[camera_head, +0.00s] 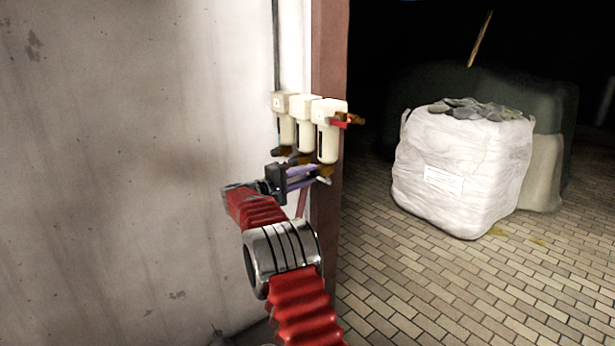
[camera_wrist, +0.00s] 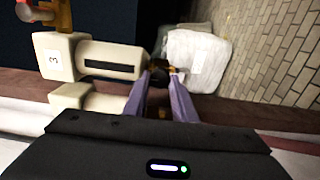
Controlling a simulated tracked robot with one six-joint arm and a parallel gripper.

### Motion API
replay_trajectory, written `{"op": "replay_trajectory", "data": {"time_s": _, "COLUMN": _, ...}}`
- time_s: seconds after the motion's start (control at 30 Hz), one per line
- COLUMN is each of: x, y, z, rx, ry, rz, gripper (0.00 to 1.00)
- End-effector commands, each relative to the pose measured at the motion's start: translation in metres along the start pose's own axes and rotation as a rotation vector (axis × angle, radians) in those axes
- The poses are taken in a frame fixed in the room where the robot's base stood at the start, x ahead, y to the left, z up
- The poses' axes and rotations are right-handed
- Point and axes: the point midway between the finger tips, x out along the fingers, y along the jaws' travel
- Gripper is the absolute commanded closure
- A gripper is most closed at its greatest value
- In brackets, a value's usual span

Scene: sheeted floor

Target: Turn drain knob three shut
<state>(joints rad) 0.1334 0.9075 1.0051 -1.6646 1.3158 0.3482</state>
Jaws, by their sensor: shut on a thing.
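Three cream filter units hang in a row beside the brown post in the head view. The nearest, unit three (camera_head: 328,130), also fills the upper left of the wrist view (camera_wrist: 110,60) and bears a "3" label (camera_wrist: 53,59). Its drain knob (camera_head: 325,170) is at the bottom of its bowl; in the wrist view the small dark knob (camera_wrist: 160,77) is partly hidden between my purple fingers. My gripper (camera_head: 316,174) is shut on this knob, reaching in from the lower left. The knob's turn position cannot be told.
The other two units (camera_head: 304,125) (camera_head: 284,118) stand close to the left, with their own drain knobs below. A red-handled valve (camera_head: 345,119) juts right from unit three. A white bulk bag (camera_head: 460,170) stands on the brick floor, which is clear in front.

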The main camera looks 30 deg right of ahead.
Motion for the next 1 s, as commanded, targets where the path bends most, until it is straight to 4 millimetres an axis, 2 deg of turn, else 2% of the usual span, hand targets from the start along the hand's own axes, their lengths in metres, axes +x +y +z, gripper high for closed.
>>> {"op": "replay_trajectory", "data": {"time_s": 0.4, "x": -0.0024, "y": -0.0017, "z": -0.0036, "rx": -0.012, "ry": 0.011, "rz": -0.002, "gripper": 0.98}}
{"op": "replay_trajectory", "data": {"time_s": 0.43, "x": -0.0025, "y": -0.0017, "z": -0.0036, "rx": -0.012, "ry": 0.011, "rz": -0.002, "gripper": 0.74}}
{"op": "replay_trajectory", "data": {"time_s": 0.6, "x": -0.0016, "y": -0.0014, "z": -0.0023, "rx": -0.011, "ry": 0.007, "rz": -0.001, "gripper": 0.62}}
{"op": "replay_trajectory", "data": {"time_s": 0.7, "x": -0.0012, "y": -0.0011, "z": -0.0017, "rx": -0.01, "ry": 0.005, "rz": -0.001, "gripper": 0.57}}
{"op": "replay_trajectory", "data": {"time_s": 1.0, "x": -0.003, "y": -0.0006, "z": -0.001, "rx": -0.009, "ry": 0.003, "rz": -0.001, "gripper": 0.57}}
